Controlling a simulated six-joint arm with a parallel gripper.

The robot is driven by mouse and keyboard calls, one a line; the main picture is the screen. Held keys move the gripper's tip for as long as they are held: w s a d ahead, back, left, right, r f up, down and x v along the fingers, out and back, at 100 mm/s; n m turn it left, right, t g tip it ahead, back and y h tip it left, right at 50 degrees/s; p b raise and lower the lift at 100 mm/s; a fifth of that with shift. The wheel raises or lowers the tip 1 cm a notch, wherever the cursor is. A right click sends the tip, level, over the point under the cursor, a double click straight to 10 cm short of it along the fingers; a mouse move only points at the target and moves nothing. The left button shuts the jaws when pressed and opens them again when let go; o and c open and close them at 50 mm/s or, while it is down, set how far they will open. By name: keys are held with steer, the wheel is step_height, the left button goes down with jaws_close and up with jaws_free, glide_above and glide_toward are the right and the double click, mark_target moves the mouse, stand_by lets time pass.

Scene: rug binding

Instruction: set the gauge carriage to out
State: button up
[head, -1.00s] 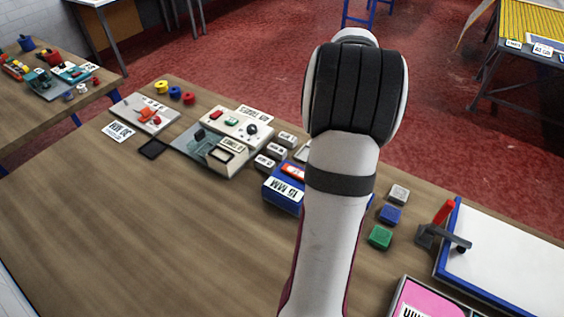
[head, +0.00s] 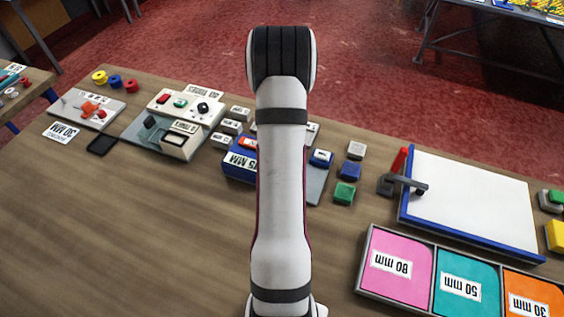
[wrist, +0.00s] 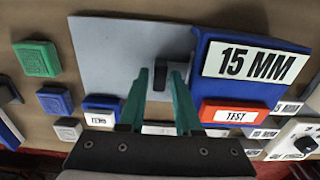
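The gauge appears to be the blue block (wrist: 206,48) with a white "15 MM" label and a red "TEST" button (wrist: 221,113), beside a flat grey plate (wrist: 115,45) in the wrist view. A small dark upright tab (wrist: 160,76), perhaps the carriage's handle, stands at the plate's edge near the block. My gripper (wrist: 159,80) is open, its two green fingers on either side of the tab; I cannot tell whether they touch it. In the head view the blue block (head: 238,166) and plate (head: 315,182) are partly hidden behind my arm, and the gripper is hidden.
Green (head: 344,193), blue (head: 349,171) and grey (head: 356,149) blocks stand right of the plate. A white board (head: 470,200) with a red-handled clamp and a tray of coloured cards (head: 362,268) lie farther right. A control box (head: 185,103) stands left. The front-left table is clear.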

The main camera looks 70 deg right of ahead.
jaws_close()
steer(key=shift+r, duration=0.1)
stand_by(1.2)
